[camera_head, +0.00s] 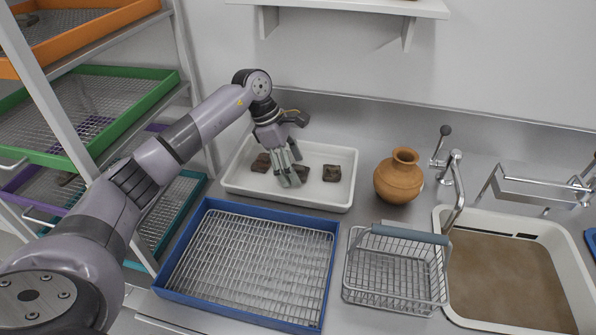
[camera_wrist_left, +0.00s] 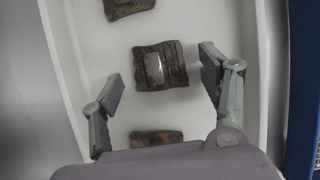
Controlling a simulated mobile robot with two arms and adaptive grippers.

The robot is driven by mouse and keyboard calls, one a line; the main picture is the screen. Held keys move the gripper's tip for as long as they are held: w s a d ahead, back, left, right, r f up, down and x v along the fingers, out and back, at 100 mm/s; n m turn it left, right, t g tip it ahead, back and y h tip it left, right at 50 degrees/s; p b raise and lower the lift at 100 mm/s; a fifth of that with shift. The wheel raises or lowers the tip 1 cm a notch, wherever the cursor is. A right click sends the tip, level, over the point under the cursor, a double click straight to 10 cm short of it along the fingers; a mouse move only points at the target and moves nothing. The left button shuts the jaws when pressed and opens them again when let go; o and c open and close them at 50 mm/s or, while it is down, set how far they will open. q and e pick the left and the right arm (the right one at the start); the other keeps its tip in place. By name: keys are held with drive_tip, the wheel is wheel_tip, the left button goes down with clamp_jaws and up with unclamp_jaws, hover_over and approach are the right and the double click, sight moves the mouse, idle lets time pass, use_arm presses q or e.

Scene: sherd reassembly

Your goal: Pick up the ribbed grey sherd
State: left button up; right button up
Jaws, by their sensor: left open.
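Three sherds lie in a white tray (camera_head: 235,181). In the left wrist view the middle sherd (camera_wrist_left: 176,70) is grey-brown with ridges and a pale rectangular patch; it looks like the ribbed one. My left gripper (camera_head: 291,181) is open above the tray. In the wrist view the middle sherd lies between and slightly beyond the open fingertips (camera_wrist_left: 161,84), with a gap on either side. In the head view the gripper partly hides this sherd (camera_head: 304,172). A brown sherd (camera_head: 262,162) lies left of it and a dark one (camera_head: 331,173) right. My right gripper is not in view.
A clay jar (camera_head: 399,178) stands right of the tray. A blue-rimmed rack tray (camera_head: 247,265) and a wire basket (camera_head: 396,272) are in front. A sink with brown content (camera_head: 510,280) is at the right. Shelves with a green tray (camera_head: 85,110) stand left.

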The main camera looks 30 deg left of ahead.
use_arm(q)
drive_tip(key=shift+c, duration=0.5)
drive_tip(key=c, duration=1.1)
